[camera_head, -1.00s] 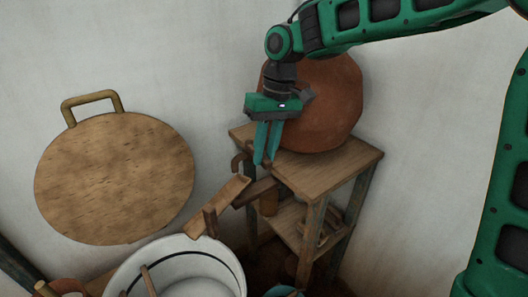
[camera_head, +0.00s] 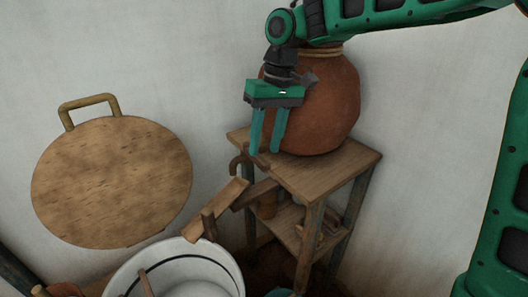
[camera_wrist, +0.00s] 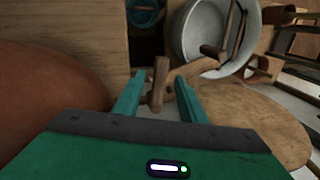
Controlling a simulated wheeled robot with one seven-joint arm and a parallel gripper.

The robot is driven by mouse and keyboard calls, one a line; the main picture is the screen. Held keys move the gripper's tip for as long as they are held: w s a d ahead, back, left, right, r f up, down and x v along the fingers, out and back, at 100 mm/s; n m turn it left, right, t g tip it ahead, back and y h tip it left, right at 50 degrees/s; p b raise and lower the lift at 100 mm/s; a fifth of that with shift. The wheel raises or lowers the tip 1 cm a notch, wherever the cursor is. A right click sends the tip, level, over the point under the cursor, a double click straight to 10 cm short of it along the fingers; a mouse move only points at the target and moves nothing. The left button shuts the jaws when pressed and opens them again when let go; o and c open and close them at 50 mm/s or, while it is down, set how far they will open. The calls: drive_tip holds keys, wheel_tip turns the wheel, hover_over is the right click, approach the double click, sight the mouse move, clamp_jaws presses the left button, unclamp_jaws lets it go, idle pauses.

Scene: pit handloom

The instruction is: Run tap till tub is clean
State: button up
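The white tub (camera_head: 130,270) with a dark inner band stands at the bottom, cut off by the frame; it also shows in the wrist view (camera_wrist: 185,42). A large clay pot (camera_head: 325,110) sits on a wooden stand. A wooden spout or trough (camera_head: 218,208) slopes from the stand's front toward the tub. I cannot make out running water or the tub's cleanliness. My gripper (camera_head: 264,153) is open, pointing down in front of the pot. In the wrist view an upright wooden handle (camera_wrist: 160,75), perhaps the tap's, shows between the spread fingers; I cannot tell whether they touch it.
The wooden stand (camera_head: 305,175) has a lower shelf with small items. A round wooden board with a handle (camera_head: 112,180) leans on the wall at left. The wall above the board is bare.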

wheel_tip(320, 180, up, 7)
drive_tip(key=d, duration=0.1)
drive_tip(key=shift+w+d, duration=0.2)
drive_tip(key=shift+w, duration=0.2)
